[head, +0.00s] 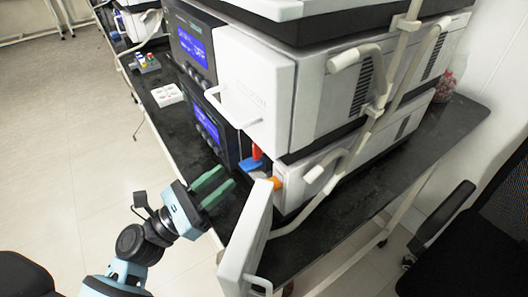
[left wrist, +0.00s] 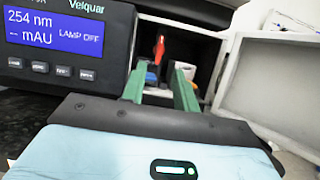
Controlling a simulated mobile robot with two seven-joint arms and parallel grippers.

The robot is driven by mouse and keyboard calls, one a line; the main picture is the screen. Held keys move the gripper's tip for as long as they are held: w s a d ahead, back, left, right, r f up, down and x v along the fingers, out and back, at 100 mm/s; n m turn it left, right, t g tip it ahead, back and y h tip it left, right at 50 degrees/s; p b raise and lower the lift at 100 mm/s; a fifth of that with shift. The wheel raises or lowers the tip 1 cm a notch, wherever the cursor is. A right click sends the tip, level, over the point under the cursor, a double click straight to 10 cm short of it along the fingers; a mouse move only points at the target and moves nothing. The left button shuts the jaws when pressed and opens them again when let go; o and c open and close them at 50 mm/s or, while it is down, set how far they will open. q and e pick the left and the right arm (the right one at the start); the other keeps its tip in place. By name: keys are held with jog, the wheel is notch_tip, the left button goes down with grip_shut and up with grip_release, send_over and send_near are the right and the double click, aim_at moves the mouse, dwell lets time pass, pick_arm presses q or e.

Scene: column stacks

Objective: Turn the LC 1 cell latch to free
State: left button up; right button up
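A red lever (head: 257,151) on a blue part (head: 252,163) sits at the open front bay of the lower white instrument; I take this as the cell latch. In the left wrist view the red lever (left wrist: 160,48) stands roughly upright above the blue part (left wrist: 151,76), inside the bay. The bay's white door (head: 246,238) is swung open. My left gripper (head: 214,187) has green fingers, apart and empty, pointing at the bay from in front of the bench. In the wrist view the latch shows between its fingertips (left wrist: 160,88), beyond them. My right gripper is not in view.
An instrument with a blue display (left wrist: 58,33) stands left of the bay. The open door (left wrist: 275,95) bounds the right side. An orange piece (head: 277,183) is beside the latch. White tubing (head: 340,165) runs along the stack. A white tray (head: 168,95) lies on the black bench.

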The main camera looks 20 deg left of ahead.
aim_at(248, 170)
pick_arm(q)
jog(key=shift+w+d+r, duration=0.1)
jog(key=shift+w+r, duration=0.1)
jog(key=shift+r, duration=0.2)
jog(key=shift+p+x, duration=0.85)
jog(key=shift+x, duration=2.75)
jog(key=shift+f, duration=0.1)
jog(key=shift+c, duration=0.3)
grip_shut()
